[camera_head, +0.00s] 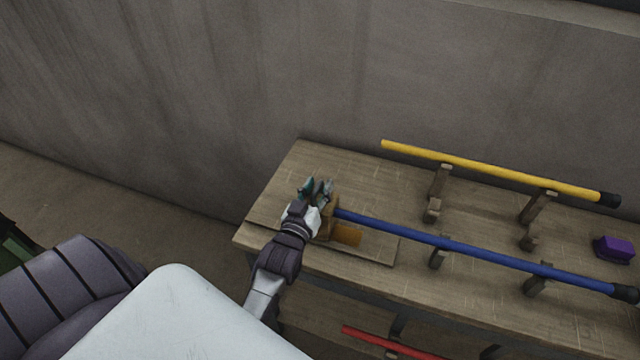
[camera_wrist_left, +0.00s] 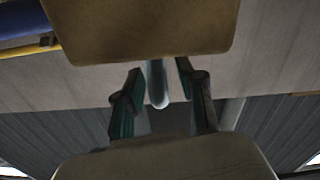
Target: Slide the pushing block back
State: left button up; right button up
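The pushing block (camera_head: 327,222) is a brown wooden piece at the left end of the blue pole (camera_head: 440,243), on a flat board on the bench. A tan block face also fills the top of the left wrist view (camera_wrist_left: 140,28). My left gripper (camera_head: 316,188) is at the block's left side, its teal-padded fingers spread. In the left wrist view, the fingers (camera_wrist_left: 162,85) stand on either side of a short grey rod (camera_wrist_left: 157,84), with small gaps visible. The rod's attachment is hidden. My right gripper is not in view.
A yellow pole (camera_head: 490,171) rests on wooden supports behind the blue one. A purple block (camera_head: 613,249) lies at the bench's right. A red pole (camera_head: 390,343) is on a lower level in front. A wall stands behind the bench (camera_head: 290,165).

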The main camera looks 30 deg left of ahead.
pick_arm(q)
jog(key=shift+s, duration=0.15)
jog(key=shift+c, duration=3.3)
grip_shut()
jog(key=s+a+p, duration=0.1)
jog(key=s+a, duration=0.2)
jog(key=a, duration=1.2)
jog(key=shift+s+r, duration=0.15)
jog(key=shift+s, duration=0.05)
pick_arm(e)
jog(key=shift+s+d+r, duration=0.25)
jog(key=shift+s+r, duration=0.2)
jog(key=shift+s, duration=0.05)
